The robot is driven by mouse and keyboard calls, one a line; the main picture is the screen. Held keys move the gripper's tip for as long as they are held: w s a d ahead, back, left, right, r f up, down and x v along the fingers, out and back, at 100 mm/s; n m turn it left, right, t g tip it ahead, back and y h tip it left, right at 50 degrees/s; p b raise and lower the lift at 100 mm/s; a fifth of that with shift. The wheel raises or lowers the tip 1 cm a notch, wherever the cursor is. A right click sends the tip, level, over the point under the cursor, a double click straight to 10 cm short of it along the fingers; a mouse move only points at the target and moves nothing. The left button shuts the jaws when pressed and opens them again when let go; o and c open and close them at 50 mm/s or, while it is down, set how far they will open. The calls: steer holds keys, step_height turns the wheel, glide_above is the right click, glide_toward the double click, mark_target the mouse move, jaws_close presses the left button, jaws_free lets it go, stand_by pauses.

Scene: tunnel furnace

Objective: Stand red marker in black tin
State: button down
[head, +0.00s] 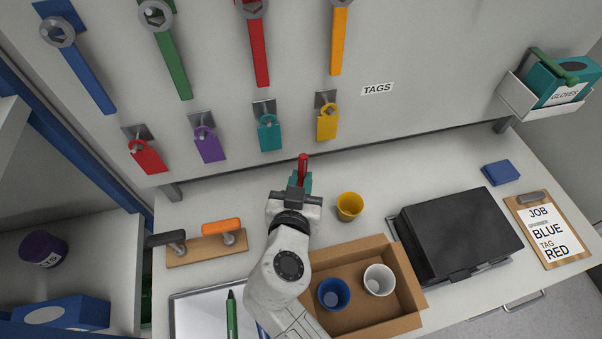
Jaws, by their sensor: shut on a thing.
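The red marker (303,163) stands roughly upright at the tip of my gripper (298,188), which is shut on it. Its lower part is hidden by the gripper. Teal surfaces show at the gripper's tip; I cannot tell whether they are finger pads or something behind. My gripper is over the back of the bench, left of a yellow cup (349,207). I cannot make out a round black tin. A large black lidded case (462,232) lies at the right of the bench.
A cardboard box (408,292) holds a blue cup (333,294) and a white cup (379,280). A green marker (232,314) lies on a white tray. A wooden rack (207,249) stands left. Tools and tags hang on the back panel (430,60). A clipboard (548,230) lies far right.

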steer(key=shift+s+f, duration=0.15)
steer(key=shift+f, duration=0.45)
steer(key=shift+s+a+f+b, duration=0.1)
steer(key=shift+s+f+b, duration=0.15)
steer(key=shift+f+b, duration=0.7)
steer(key=shift+s+d+f+b, duration=0.1)
steer(key=shift+s+f+b, duration=0.2)
steer(key=shift+f+b, duration=0.65)
steer(key=shift+s+a+f+b, duration=0.1)
steer(key=shift+s+f+b, duration=0.15)
steer(key=shift+f+b, duration=0.65)
steer(key=shift+r, duration=0.15)
steer(key=c, duration=1)
jaws_free()
steer(key=shift+s, duration=0.15)
steer(key=b+v, duration=0.2)
steer(key=v, duration=0.8)
steer(key=shift+s+r+b, duration=0.1)
steer(key=shift+s+b, duration=0.2)
steer(key=shift+b, duration=0.1)
